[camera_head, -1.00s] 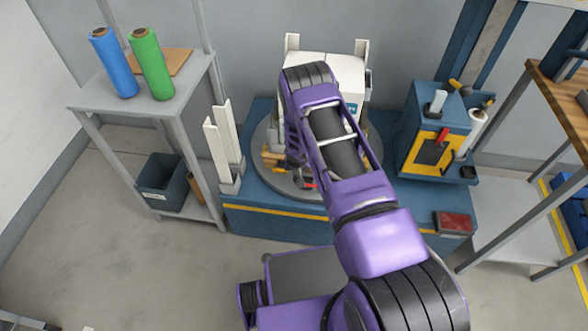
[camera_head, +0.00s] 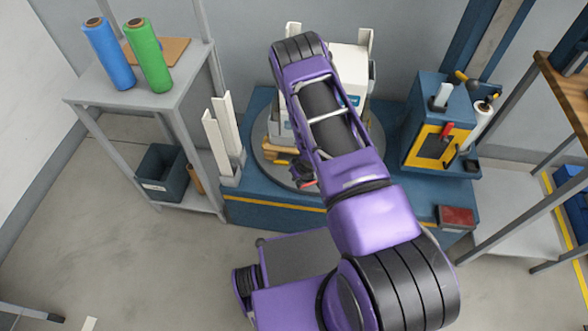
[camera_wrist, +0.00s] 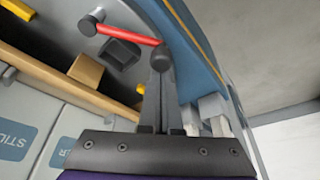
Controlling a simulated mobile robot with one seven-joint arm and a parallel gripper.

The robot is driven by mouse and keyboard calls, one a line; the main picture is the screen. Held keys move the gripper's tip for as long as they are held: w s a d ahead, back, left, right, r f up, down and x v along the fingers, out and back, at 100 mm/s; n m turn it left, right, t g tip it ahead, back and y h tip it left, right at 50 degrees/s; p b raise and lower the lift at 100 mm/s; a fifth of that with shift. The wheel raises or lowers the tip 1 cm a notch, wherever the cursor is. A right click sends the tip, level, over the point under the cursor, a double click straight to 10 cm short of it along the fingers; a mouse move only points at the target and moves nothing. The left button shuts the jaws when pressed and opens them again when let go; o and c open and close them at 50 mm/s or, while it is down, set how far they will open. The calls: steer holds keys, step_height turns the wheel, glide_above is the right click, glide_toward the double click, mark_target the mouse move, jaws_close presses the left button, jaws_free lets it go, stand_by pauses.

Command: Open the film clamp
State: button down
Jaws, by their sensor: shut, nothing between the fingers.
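The film clamp appears in the wrist view as a red lever (camera_wrist: 128,34) with round grey ends, beside a dark block (camera_wrist: 119,54) on the grey turntable. In the head view only a small red piece of the clamp (camera_head: 309,183) shows below my arm, at the turntable's front edge. My gripper (camera_wrist: 160,62) is shut and empty. In the wrist view its fingertips appear at the lever's right end; I cannot tell if they touch it. In the head view my arm mostly hides the gripper.
The turntable (camera_head: 268,160) carries a pallet with white boxes (camera_head: 350,62), partly behind my arm. A blue machine with a yellow panel (camera_head: 428,143) stands right. White corner posts (camera_head: 220,138) stand left, near a shelf (camera_head: 160,100) with blue and green film rolls.

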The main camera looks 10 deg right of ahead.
steer(key=s+n, duration=0.2)
steer(key=s+n+y, duration=0.1)
steer(key=shift+s+d+n+g, duration=0.1)
steer(key=shift+d+n+g, duration=0.25)
steer(key=shift+n+g, duration=0.05)
steer(key=shift+s+d+n+g+y, duration=0.25)
steer(key=shift+s+d+n, duration=0.6)
steer(key=shift+s, duration=0.2)
steer(key=shift+s+d+n+g+y, duration=0.25)
steer(key=shift+s+d+n, duration=0.45)
steer(key=shift+s+n, duration=0.3)
steer(key=shift+s+d, duration=0.1)
steer(key=p, duration=0.2)
glide_toward(299, 186)
steer(key=s+r, duration=0.2)
steer(key=s, duration=0.1)
steer(key=shift+r, duration=0.35)
steer(key=shift+d, duration=0.1)
